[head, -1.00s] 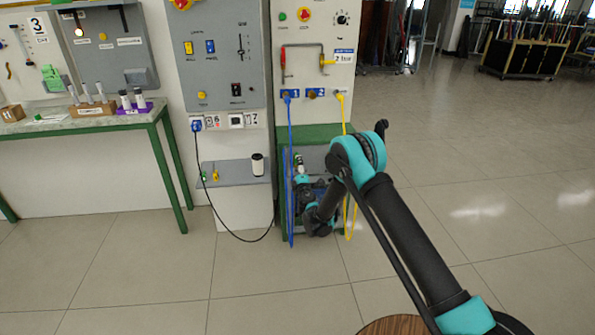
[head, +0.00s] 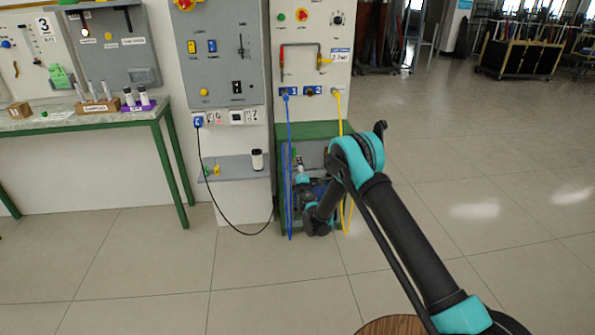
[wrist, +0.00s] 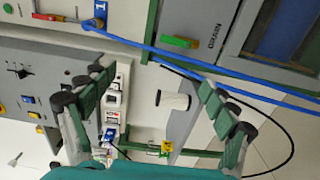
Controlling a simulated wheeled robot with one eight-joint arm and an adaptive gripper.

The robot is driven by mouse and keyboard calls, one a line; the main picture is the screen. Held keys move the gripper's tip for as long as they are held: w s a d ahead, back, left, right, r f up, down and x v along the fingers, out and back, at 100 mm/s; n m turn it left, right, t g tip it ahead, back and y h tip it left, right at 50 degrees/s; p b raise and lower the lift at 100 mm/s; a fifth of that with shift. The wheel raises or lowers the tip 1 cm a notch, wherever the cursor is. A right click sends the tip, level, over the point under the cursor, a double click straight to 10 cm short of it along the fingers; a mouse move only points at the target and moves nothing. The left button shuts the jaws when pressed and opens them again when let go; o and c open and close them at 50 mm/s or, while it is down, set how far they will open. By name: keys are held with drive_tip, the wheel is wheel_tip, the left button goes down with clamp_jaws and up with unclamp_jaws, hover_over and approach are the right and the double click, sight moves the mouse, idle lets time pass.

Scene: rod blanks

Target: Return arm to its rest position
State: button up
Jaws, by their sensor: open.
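My teal and black arm (head: 410,235) reaches from the lower right of the head view and folds down at a teal elbow joint. Its far end is in front of the lower part of the panel stand, where my gripper is small and hard to make out. In the wrist view my gripper (wrist: 153,78) has its two green-padded fingers spread wide, with nothing between them. A white cylinder with a dark end (wrist: 173,101) shows beyond the fingers. It stands on the grey shelf (head: 232,170) in the head view.
A blue hose (head: 289,170) and a yellow hose (head: 341,205) hang from the panel stand close to my arm. A black cable (head: 215,205) loops to the floor. A green-framed table (head: 85,124) holding racked tubes stands at left. The tiled floor (head: 460,190) at right is clear.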

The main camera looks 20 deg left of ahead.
idle(0.4)
drive_tip(key=w+d+r+m+h, duration=0.2)
drive_tip(key=d+r+m+h, duration=0.15)
drive_tip(key=d+r, duration=0.45)
drive_tip(key=w+d+r+m+h, duration=0.3)
drive_tip(key=d+r+m, duration=0.1)
drive_tip(key=d, duration=0.8)
drive_tip(key=s+d+r+m+g+h, duration=0.1)
drive_tip(key=s+d+r+m, duration=0.15)
drive_tip(key=d, duration=0.55)
drive_tip(key=s+d+r+m+g+h, duration=0.1)
drive_tip(key=s+d+r+m+h, duration=0.15)
drive_tip(key=d, duration=0.55)
drive_tip(key=s+d+r+m+g+h, duration=0.1)
drive_tip(key=s+d+m, duration=0.1)
drive_tip(key=s+d, duration=0.35)
drive_tip(key=s+d+f+m+g, duration=0.1)
drive_tip(key=s+d+m+g, duration=0.45)
drive_tip(key=s+d, duration=1.15)
drive_tip(key=s+f+m+g+y, duration=0.1)
drive_tip(key=s+f, duration=0.2)
drive_tip(key=s, duration=0.8)
drive_tip(key=s+f+m+g+y, duration=0.1)
drive_tip(key=s+f+m+g, duration=0.1)
drive_tip(key=s, duration=0.9)
drive_tip(key=shift+a+f+m+y, duration=0.15)
drive_tip(key=shift+f+m+y, duration=0.15)
drive_tip(key=shift+f, duration=0.25)
